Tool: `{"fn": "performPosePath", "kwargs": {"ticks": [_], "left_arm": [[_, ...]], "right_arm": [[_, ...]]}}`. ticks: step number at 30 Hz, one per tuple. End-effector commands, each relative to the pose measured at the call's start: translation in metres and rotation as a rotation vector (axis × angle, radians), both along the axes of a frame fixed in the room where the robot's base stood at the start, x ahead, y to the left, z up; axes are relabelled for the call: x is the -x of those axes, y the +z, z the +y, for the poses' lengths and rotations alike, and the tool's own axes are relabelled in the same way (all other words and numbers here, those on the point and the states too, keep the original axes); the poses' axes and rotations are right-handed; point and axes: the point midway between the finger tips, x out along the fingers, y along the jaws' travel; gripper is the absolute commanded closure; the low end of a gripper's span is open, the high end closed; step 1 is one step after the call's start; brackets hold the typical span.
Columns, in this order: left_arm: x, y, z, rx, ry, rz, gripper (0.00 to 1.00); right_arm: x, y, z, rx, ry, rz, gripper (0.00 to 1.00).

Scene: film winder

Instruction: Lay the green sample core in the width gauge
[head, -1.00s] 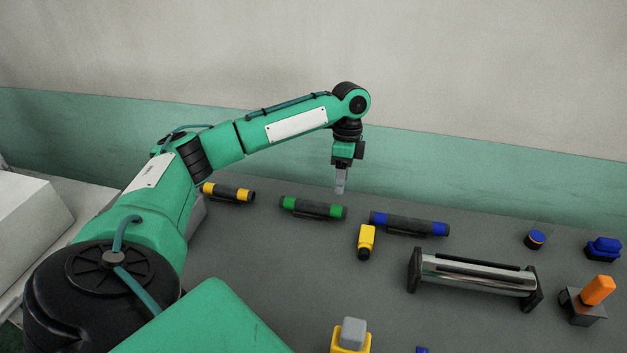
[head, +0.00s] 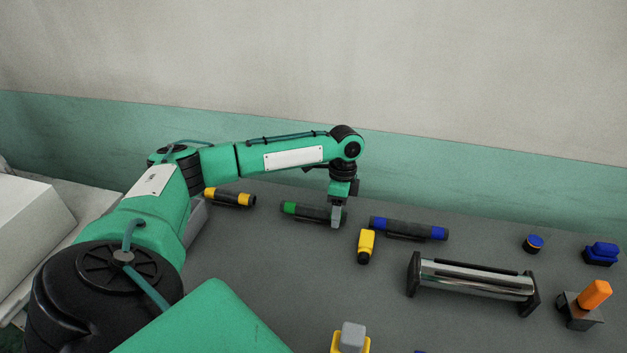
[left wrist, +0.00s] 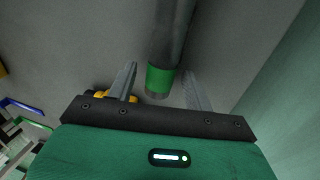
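The green sample core (head: 305,211) is a dark cylinder with green end bands, lying at the back of the grey table. My left gripper (head: 337,222) points down at its right end and hides that end. In the left wrist view the fingers (left wrist: 158,78) are spread, with the core's green end (left wrist: 160,80) between them and a gap on each side. I cannot tell for certain which thing is the width gauge; a shiny metal trough (head: 470,279) with black end plates stands at the right. My right gripper is not in view.
A yellow-ended core (head: 230,198) lies left of the green one, a blue-ended core (head: 409,229) right of it. A yellow block (head: 366,243) stands close in front. An orange-handled device (head: 592,296) and blue knobs (head: 601,253) are far right.

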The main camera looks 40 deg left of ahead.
Motion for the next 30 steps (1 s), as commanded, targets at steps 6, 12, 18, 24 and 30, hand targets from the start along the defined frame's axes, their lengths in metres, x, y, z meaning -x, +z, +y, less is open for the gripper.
{"fn": "performPosePath", "kwargs": {"ticks": [6, 12, 18, 24, 30], "left_arm": [[0.0, 0.0, 0.0, 0.0, 0.0, 0.0, 0.92], [0.0, 0.001, 0.0, 0.0, 0.0, 0.0, 0.94], [-0.001, 0.006, 0.0, 0.001, 0.0, -0.002, 0.94], [-0.001, 0.031, 0.0, 0.0, 0.0, -0.004, 0.94], [-0.002, 0.085, 0.0, 0.001, 0.0, -0.007, 0.94]], "right_arm": [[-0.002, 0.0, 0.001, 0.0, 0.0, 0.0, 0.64], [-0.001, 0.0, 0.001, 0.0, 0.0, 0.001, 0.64], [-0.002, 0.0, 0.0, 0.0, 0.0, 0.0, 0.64], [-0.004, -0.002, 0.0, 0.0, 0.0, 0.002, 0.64], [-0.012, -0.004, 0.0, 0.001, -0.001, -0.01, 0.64]]}}
